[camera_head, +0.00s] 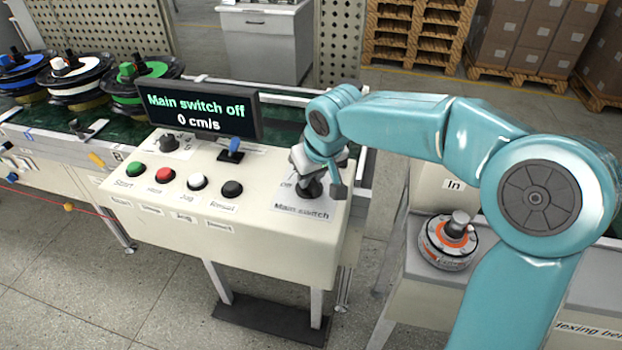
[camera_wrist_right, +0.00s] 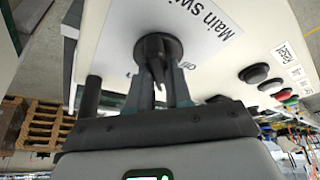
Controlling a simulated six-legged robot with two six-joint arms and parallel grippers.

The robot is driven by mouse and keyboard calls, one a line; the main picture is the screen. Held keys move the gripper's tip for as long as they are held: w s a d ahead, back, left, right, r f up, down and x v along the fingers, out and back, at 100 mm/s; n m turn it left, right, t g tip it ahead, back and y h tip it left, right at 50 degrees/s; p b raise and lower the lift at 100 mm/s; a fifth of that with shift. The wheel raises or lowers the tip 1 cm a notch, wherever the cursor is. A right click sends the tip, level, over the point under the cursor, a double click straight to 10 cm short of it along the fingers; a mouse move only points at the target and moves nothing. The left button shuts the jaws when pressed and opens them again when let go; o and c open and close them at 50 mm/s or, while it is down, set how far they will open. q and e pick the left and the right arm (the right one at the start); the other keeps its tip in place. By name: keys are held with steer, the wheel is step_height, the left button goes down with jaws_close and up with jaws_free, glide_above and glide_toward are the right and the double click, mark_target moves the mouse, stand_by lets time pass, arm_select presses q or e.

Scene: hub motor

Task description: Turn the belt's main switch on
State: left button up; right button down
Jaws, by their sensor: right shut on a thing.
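The main switch is a black rotary knob (camera_wrist_right: 158,50) on a white label marked "Main switch" and "Off". In the head view the knob (camera_head: 311,189) is partly covered by my right gripper (camera_head: 318,176). In the right wrist view my right gripper (camera_wrist_right: 160,88) has its fingers on both sides of the knob's grip and is shut on it. The display (camera_head: 200,110) reads "Main switch off" and "0 cm/s". My left gripper is in neither view.
The control panel (camera_head: 262,215) also has a blue-topped lever (camera_head: 233,150), another knob (camera_head: 168,142) and several push buttons, including a red one (camera_head: 165,175). A round orange-and-grey part (camera_head: 447,243) lies at right.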

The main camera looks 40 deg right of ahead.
steer(key=m+h+b, duration=0.1)
steer(key=m, duration=0.1)
steer(key=m+b, duration=0.1)
steer(key=m, duration=0.1)
steer(key=shift+w+a+r+m+h, duration=0.1)
steer(key=shift+m+h, duration=0.2)
steer(key=shift+h, duration=0.1)
steer(key=shift+r+m+g+h+b, duration=0.1)
steer(key=shift+m+g+h+b, duration=0.55)
steer(key=shift+m, duration=1.55)
steer(key=c, duration=1.1)
jaws_free()
steer(key=shift+c, duration=0.2)
steer(key=shift+o, duration=0.5)
steer(key=shift+a, duration=0.1)
steer(key=p+v, duration=0.2)
steer(key=v, duration=1.4)
steer(key=shift+r+p, duration=0.15)
steer(key=shift+p, duration=0.2)
